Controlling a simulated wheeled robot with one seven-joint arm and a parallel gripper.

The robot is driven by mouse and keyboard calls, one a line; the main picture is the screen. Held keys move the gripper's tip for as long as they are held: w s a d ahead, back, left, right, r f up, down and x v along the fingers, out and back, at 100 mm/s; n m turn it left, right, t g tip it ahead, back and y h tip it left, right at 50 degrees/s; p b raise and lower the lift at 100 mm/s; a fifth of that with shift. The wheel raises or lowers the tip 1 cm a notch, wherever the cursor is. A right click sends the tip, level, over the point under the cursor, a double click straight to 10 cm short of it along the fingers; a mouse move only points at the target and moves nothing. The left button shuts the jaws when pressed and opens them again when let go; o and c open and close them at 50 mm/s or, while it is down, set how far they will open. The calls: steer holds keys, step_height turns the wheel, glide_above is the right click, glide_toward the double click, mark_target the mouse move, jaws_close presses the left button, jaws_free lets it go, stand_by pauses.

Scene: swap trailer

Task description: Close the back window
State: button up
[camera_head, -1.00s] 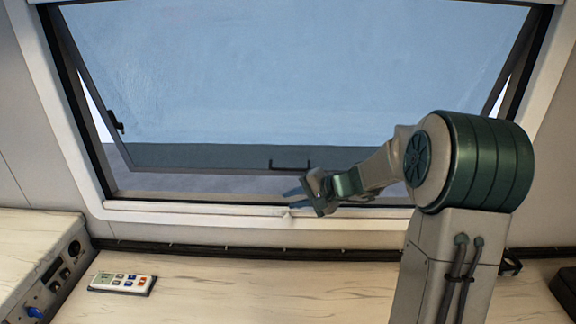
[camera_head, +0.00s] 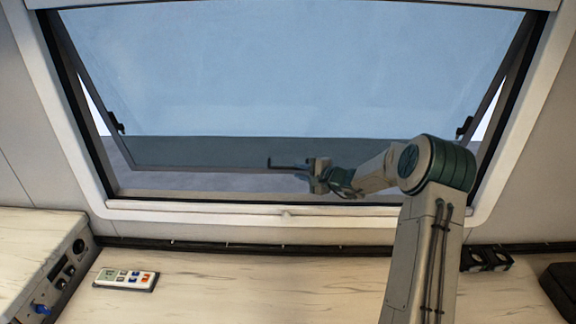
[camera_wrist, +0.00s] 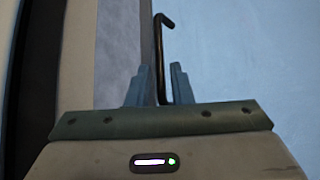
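The back window (camera_head: 290,75) is hinged at the top and tilted outward, with a gap between its lower edge and the frame (camera_head: 200,208). A black bar handle (camera_head: 285,166) sits at the middle of its lower edge. My gripper (camera_head: 308,174) is at the right end of this handle. In the wrist view the handle (camera_wrist: 162,50) runs between the two fingers of my gripper (camera_wrist: 160,82). The fingers stand apart, with some space beside the bar. Contact is hard to tell. The handle's near end is hidden behind the gripper body.
A pale marbled counter (camera_head: 230,290) lies below the window. A remote control (camera_head: 126,279) lies on it at the left, beside a raised cabinet with a control panel (camera_head: 62,270). Dark objects (camera_head: 485,258) sit at the right. Black stays (camera_head: 118,128) show at the pane's sides.

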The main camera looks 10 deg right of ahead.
mark_target(289, 168)
steer(key=p+x, duration=0.1)
steer(key=x, duration=0.5)
steer(key=shift+w+p, duration=0.1)
steer(key=shift+p, duration=0.25)
jaws_close()
steer(key=shift+a, duration=0.1)
